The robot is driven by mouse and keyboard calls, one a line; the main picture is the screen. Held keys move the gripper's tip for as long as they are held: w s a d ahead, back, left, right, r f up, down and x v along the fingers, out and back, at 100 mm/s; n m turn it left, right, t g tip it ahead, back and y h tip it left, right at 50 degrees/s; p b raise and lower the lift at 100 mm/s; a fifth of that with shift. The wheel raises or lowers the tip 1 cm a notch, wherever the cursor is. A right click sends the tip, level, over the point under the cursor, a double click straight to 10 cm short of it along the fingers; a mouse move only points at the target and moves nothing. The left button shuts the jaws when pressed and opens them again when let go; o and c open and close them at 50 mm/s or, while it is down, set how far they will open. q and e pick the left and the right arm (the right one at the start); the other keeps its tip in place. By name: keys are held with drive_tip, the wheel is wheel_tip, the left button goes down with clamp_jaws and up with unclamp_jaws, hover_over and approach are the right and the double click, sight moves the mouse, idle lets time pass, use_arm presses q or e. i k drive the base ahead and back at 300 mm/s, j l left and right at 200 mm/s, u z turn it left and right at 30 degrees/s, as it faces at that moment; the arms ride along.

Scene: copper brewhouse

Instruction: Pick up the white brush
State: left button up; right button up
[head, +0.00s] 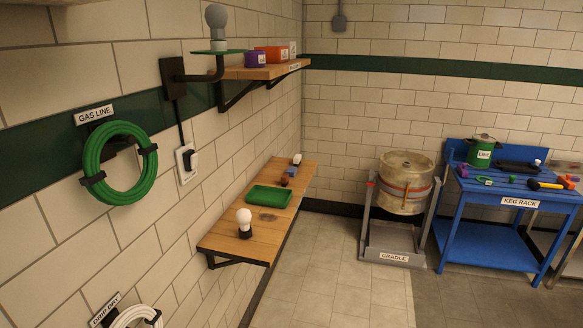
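I cannot make out the white brush for certain. A small white item (297,159) lies at the far end of the lower wooden shelf (230,242) on the left wall; it is too small to tell whether it is a brush. Another small whitish item (537,162) is at the back of the blue keg rack (520,201); its shape is also unclear. Neither of my grippers shows in the head view.
The lower shelf also holds a white bulb on a dark base (244,221), a green tray (285,196) and small blue and dark items (288,175). A keg (405,178) sits in the cradle (393,245). The tiled floor (330,270) between them is clear.

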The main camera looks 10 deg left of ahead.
sight(296, 160)
drive_tip(key=i+u, duration=0.45)
drive_tip(key=i, duration=0.55)
drive_tip(key=i+l+z, duration=0.1)
drive_tip(key=i+l, duration=0.2)
drive_tip(key=i, duration=0.2)
drive_tip(key=i+l, duration=0.25)
drive_tip(key=i, duration=0.3)
drive_tip(key=i+l+z, duration=0.15)
drive_tip(key=i, duration=0.35)
drive_tip(key=i+l+z, duration=0.1)
drive_tip(key=i+l, duration=0.2)
drive_tip(key=i, duration=0.25)
